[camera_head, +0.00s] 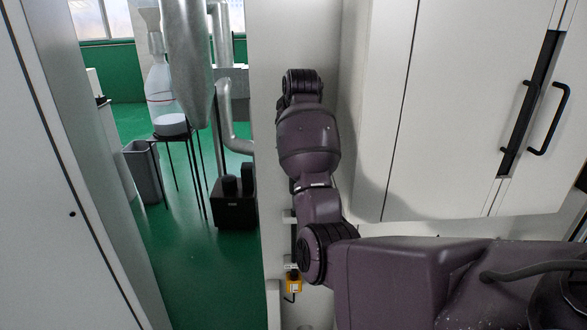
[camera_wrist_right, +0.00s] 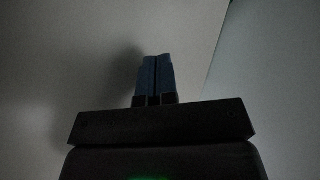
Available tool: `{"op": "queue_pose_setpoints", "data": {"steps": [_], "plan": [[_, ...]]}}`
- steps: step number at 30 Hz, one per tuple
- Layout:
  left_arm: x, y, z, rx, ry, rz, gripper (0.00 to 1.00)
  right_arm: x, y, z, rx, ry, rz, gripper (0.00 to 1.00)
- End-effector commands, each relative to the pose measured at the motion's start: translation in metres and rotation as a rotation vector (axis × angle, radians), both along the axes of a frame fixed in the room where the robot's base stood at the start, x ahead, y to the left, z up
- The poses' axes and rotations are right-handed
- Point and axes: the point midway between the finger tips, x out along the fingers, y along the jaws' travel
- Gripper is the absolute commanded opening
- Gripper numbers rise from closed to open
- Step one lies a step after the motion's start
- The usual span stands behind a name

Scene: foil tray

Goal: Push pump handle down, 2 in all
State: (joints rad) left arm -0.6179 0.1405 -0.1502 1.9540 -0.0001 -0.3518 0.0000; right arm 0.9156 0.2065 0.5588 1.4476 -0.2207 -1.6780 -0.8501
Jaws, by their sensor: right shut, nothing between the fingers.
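I cannot make out a pump handle in either view. In the right wrist view my right gripper (camera_wrist_right: 156,78) shows two blue fingers close together, shut and empty. They stand in front of a plain, dim grey surface (camera_wrist_right: 60,60), and I cannot tell whether they touch it. In the head view my right arm comes in from the right and bends upward in front of a pale panel, and its gripper is hidden behind the arm. My left gripper is in neither view.
White cabinets with black handles (camera_head: 548,118) fill the right. A small yellow fitting (camera_head: 294,283) is below my arm. At left, a clear bottle (camera_head: 165,90) stands on a black stand beside a grey bin (camera_head: 142,172), a black box (camera_head: 234,205) and pipes. Green floor (camera_head: 205,285) is open.

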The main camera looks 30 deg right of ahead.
Motion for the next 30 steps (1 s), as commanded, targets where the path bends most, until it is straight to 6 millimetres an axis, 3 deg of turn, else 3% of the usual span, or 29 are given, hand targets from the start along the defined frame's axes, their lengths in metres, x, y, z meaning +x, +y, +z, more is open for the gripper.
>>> {"op": "queue_pose_setpoints", "data": {"steps": [18,30], "plan": [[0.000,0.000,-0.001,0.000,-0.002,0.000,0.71,0.000,0.000,-0.068,0.000,0.003,-0.001,0.00],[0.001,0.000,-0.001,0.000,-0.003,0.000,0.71,0.000,0.000,-0.085,0.001,0.001,0.000,0.00]]}}
